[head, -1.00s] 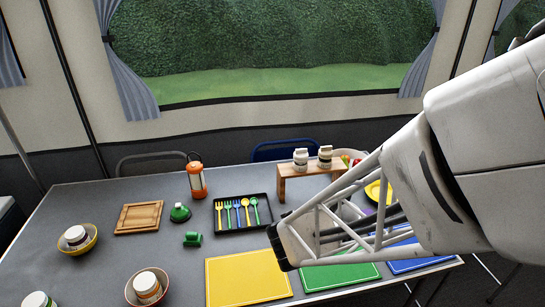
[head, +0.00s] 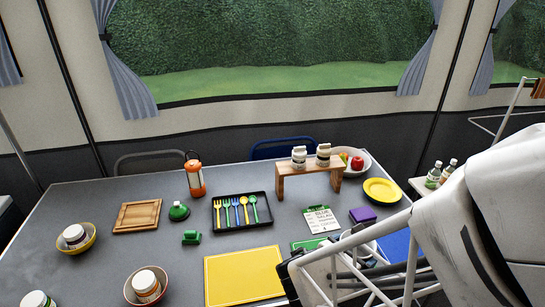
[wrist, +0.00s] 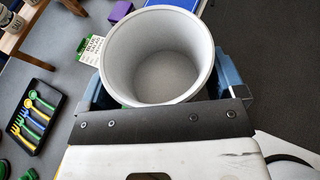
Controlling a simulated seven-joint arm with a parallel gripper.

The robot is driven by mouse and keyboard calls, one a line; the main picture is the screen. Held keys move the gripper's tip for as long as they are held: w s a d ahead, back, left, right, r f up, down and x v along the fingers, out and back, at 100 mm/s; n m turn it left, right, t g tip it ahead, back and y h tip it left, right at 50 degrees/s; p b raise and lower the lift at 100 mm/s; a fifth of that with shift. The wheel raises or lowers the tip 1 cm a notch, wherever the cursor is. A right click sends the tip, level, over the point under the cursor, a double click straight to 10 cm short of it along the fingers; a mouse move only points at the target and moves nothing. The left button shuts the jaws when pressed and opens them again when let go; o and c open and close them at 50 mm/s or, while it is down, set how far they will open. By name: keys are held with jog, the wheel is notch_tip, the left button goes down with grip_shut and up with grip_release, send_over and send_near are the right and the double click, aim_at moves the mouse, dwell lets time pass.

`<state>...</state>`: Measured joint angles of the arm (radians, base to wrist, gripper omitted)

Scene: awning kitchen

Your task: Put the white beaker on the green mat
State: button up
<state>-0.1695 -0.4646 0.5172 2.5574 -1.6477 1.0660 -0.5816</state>
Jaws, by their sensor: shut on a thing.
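The white beaker (wrist: 160,55) fills the middle of the wrist view, open end toward the camera. The blue fingers of my gripper (wrist: 165,85) sit on its two sides, shut on it. In the head view my gripper and the beaker are hidden behind my arm's white frame at lower right. The green mat (head: 310,245) shows only as a strip of its far edge; my arm covers the rest. Whether the beaker touches the mat I cannot tell.
A yellow mat (head: 243,277) lies left of the green mat and a blue mat (head: 396,246) right. Behind are a clipboard (head: 321,219), a purple block (head: 362,215), a yellow plate (head: 382,191), a wooden stand (head: 309,168) and a black cutlery tray (head: 242,225).

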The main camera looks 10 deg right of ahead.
notch_tip(320, 180, down, 15)
dwell(0.9)
jog(key=w+d, duration=0.1)
jog(key=w, duration=0.4)
jog(key=w+d+f, duration=0.1)
jog(key=w, duration=0.4)
jog(key=w+d, duration=0.2)
jog(key=w, duration=0.3)
jog(key=shift+w+f, duration=0.25)
jog(key=shift+f, duration=0.05)
jog(key=shift+f, duration=0.15)
jog(key=shift+f, duration=1.6)
jog(key=shift+f, duration=0.1)
jog(key=o, duration=0.9)
jog(key=shift+o, duration=0.2)
